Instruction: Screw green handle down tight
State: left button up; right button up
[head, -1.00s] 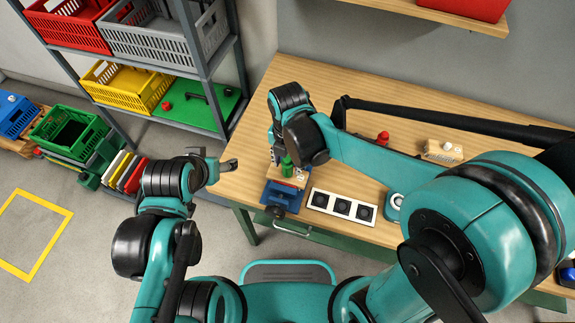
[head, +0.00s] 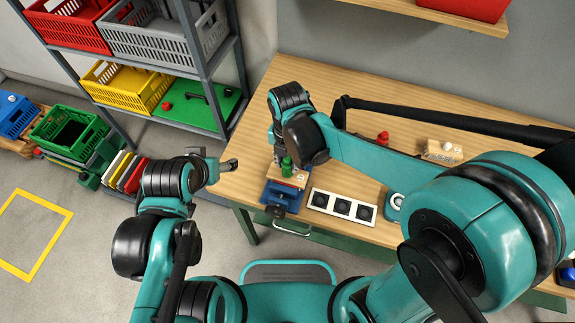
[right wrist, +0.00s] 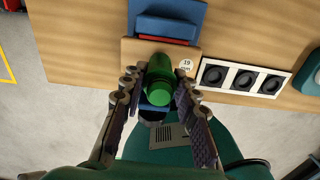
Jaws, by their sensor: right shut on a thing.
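The green handle (head: 287,167) stands upright on a light wooden block (head: 299,178) held in a blue vise (head: 281,197) at the bench's left front. In the right wrist view the handle (right wrist: 160,80) is a green cylinder with a rounded end, beside a white label reading 19 mm (right wrist: 186,64). My right gripper (right wrist: 157,84) is shut on the handle, one finger on each side. In the head view its fingers are largely hidden behind my arm. My left gripper (head: 214,160) is open and empty, left of the bench, apart from the vise.
A white panel with several black round recesses (head: 342,205) lies right of the vise. A red knob (head: 382,138) and a wooden block with a white knob (head: 441,150) stand farther back. A shelf with crates (head: 127,88) stands at left. The bench's back left is clear.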

jog(key=m, duration=0.4)
jog(key=shift+m, duration=0.3)
jog(key=m, duration=0.3)
jog(key=shift+f, duration=0.1)
jog(key=m, duration=0.9)
jog(key=shift+f, duration=0.1)
jog(key=o, duration=0.9)
jog(key=shift+o, duration=0.2)
